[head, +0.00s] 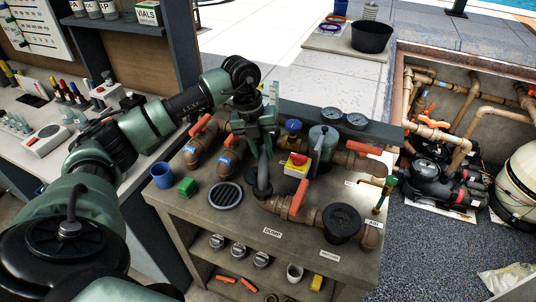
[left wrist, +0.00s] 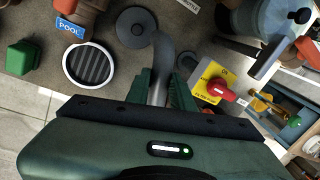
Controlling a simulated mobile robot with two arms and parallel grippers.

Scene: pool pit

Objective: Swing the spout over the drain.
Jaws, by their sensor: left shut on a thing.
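The spout (head: 264,172) is a grey, curved pipe standing on the workbench (head: 215,233). My left gripper (head: 254,132) is shut on it from above. In the left wrist view the spout (left wrist: 160,62) runs up from between my fingers (left wrist: 161,92) and bends over beside a dark round disc (left wrist: 135,27). The drain (head: 226,196) is a round, dark grate with a pale rim, left of the spout. It also shows whole in the left wrist view (left wrist: 90,64), with nothing over it. The spout's mouth is hard to make out. My right gripper is out of view.
A green block (head: 187,187) and a blue cup (head: 162,175) stand left of the drain. Orange-handled pipe valves (head: 228,155) sit behind it. A yellow box with a red knob (head: 297,165) stands close right of the spout. Pipes and a blue-grey filter housing (head: 323,143) crowd the right side.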

